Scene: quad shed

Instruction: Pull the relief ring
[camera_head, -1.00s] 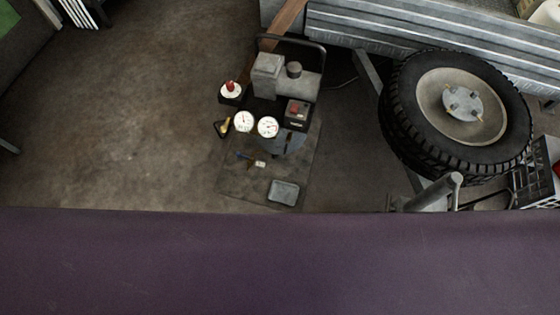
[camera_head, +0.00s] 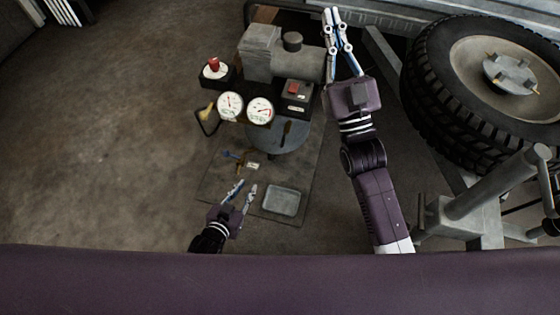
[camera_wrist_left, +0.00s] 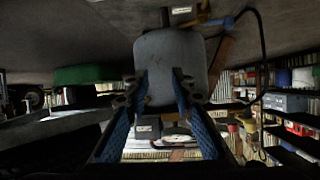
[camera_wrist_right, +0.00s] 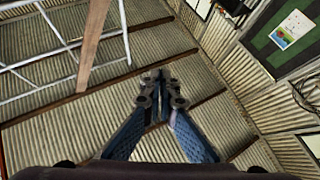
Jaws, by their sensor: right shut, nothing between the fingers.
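A small air compressor with a grey tank (camera_head: 280,136) stands in the head view, with two white dial gauges (camera_head: 230,106) on its front. I cannot clearly make out the relief ring. A small brass-coloured fitting (camera_head: 206,111) shows at the left of the gauges. My left gripper (camera_head: 242,191) is open and empty, below the gauges near the mat. In the left wrist view a grey rounded body (camera_wrist_left: 170,60) shows beyond its parted fingers (camera_wrist_left: 160,95). My right gripper (camera_head: 333,14) is shut and empty, at the compressor's upper right. The right wrist view shows its fingertips (camera_wrist_right: 160,78) together.
A grey tray (camera_head: 285,201) lies on the mat. A large tyre (camera_head: 440,82) stands right. Floor at left is clear.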

